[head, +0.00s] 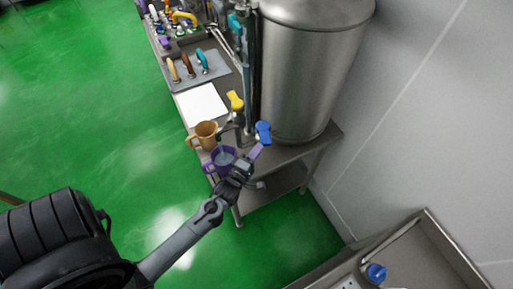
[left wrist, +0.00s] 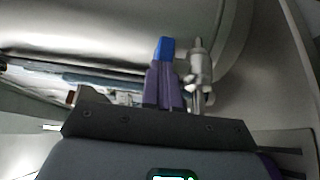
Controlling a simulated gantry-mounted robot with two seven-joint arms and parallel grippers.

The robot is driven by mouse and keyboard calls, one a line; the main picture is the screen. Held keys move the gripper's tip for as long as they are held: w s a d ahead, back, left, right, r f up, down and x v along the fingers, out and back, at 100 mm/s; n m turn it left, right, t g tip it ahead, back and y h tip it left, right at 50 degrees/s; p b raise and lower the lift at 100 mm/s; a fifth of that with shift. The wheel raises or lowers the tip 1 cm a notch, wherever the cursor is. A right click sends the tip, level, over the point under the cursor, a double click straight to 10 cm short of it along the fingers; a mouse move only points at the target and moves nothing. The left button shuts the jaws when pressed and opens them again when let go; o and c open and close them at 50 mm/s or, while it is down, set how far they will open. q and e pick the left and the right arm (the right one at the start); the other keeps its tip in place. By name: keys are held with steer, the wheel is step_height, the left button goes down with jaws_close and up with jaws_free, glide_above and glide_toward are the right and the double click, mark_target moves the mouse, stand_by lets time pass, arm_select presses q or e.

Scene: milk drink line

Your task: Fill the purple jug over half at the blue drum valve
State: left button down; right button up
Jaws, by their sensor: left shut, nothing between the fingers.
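The purple jug (head: 211,167) stands at the table's front corner, below the valves, partly behind my left arm. Its inside looks pale bluish; I cannot tell the fill level. The blue valve handle (head: 263,132) is at the foot of the large steel drum (head: 312,65). My left gripper (head: 258,148) is shut and empty, its purple fingertips close beside the blue handle. In the left wrist view the shut fingers (left wrist: 164,88) point at the blue handle (left wrist: 166,48); contact cannot be told. A metal valve part (left wrist: 199,75) is just right of them. My right gripper is not in view.
A tan jug (head: 205,133) stands just behind the purple one. A yellow valve handle (head: 235,100) is near it. A white sheet (head: 202,104) and a grey mat (head: 215,66) with several coloured handles lie further back. The green floor (head: 110,110) is open to the left.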

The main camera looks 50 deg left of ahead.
mark_target(270, 144)
arm_select(q)
steer(key=shift+w+d, duration=0.45)
steer(key=shift+d, duration=0.1)
steer(key=shift+w+d, duration=0.5)
steer(key=shift+w, duration=0.1)
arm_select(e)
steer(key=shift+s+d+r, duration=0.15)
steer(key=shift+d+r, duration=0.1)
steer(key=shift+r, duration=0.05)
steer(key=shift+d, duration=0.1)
